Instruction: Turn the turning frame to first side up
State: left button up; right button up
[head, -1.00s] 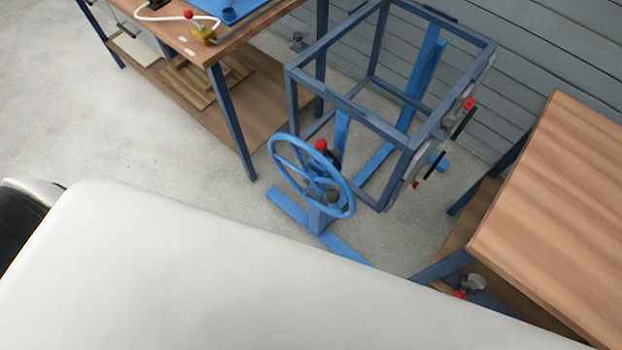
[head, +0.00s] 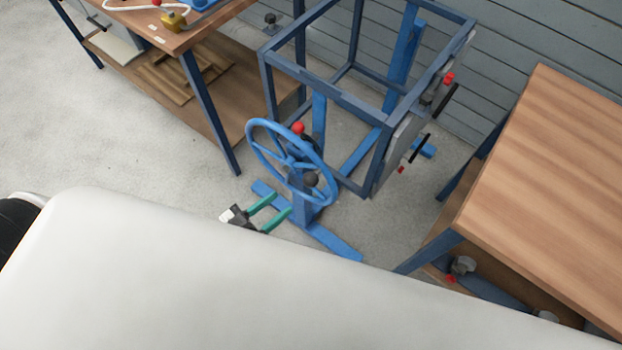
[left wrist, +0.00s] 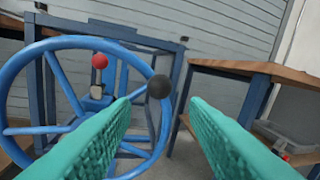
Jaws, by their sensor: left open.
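The turning frame (head: 322,85) is an open box of dark blue bars on a blue stand, left of the right-hand table in the head view. A blue handwheel (head: 250,140) with a dark round knob (head: 311,179) is at its near side. A red ball-topped lever (head: 298,128) stands behind the wheel. My left gripper (head: 282,205) has green fingers and is open and empty, just in front of the wheel's lower part. In the left wrist view the wheel (left wrist: 75,42) and the dark knob (left wrist: 159,87) appear beyond the spread fingers (left wrist: 160,125). My right gripper is not in view.
A wooden bench (head: 215,20) with a lower shelf stands at the left. Another wooden table (head: 550,170) stands at the right. A grey slatted wall (head: 530,40) is behind. Grey floor (head: 110,140) is clear at the left.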

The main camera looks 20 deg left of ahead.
aim_at(309, 180)
pick_arm(q)
jog(key=x, duration=1)
jog(key=shift+w+d, duration=0.15)
jog(key=shift+w, duration=0.05)
grip_shut()
